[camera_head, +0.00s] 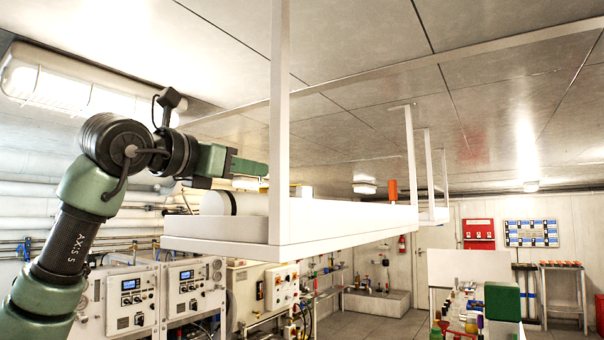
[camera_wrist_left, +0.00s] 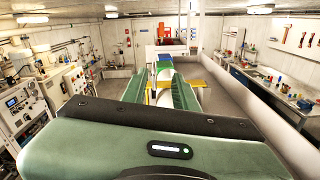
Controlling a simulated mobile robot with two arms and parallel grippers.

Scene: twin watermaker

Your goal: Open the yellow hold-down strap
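My left gripper (camera_head: 262,168) reaches in from the left above a white hanging shelf (camera_head: 320,225). In the left wrist view its two green fingers (camera_wrist_left: 160,82) stand apart, with a white and green cylinder (camera_wrist_left: 164,78) visible between and beyond them. In the head view a white cylinder (camera_head: 218,203) lies on the shelf below the gripper. I cannot tell whether the fingers touch the strap. My right gripper is not in view.
White posts (camera_head: 279,120) hang the shelf from the ceiling, one close to my left gripper. An orange cylinder (camera_head: 392,190) stands farther along the shelf. Control panels (camera_head: 130,300) line the left wall. A bench with a green block (camera_head: 502,302) stands at lower right.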

